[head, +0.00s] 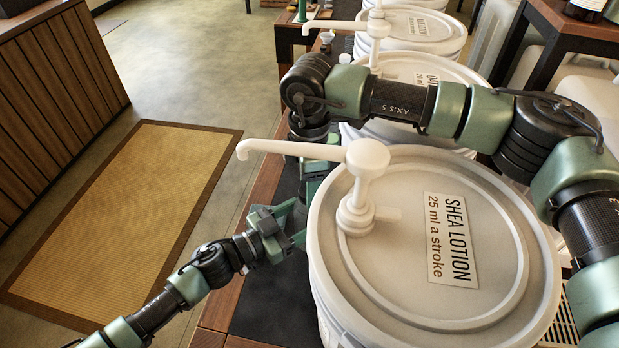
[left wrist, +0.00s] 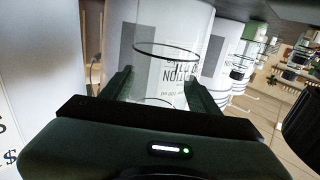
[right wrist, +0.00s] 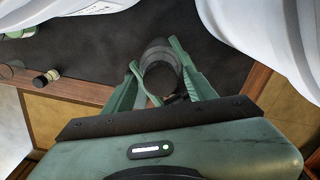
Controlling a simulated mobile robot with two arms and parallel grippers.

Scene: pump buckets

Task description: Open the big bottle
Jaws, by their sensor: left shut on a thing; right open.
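My left gripper (head: 290,222) is beside the near white bucket at the table's left edge. In the left wrist view a clear, see-through container (left wrist: 165,62) with a dark ring stands between its fingers (left wrist: 163,90); lettering shows through or on it. I cannot tell for sure that it is the big bottle. My right arm crosses behind the pump, and its gripper (head: 315,170) is just above the left one, partly hidden by the pump spout. In the right wrist view its fingers (right wrist: 155,75) are open around a dark round thing (right wrist: 158,68), not clearly identifiable.
The near white bucket (head: 410,300), labelled SHEA LOTION, fills the right side, with its pump spout (head: 300,148) pointing left. More pump buckets (head: 420,30) stand behind. The floor is left of the table edge.

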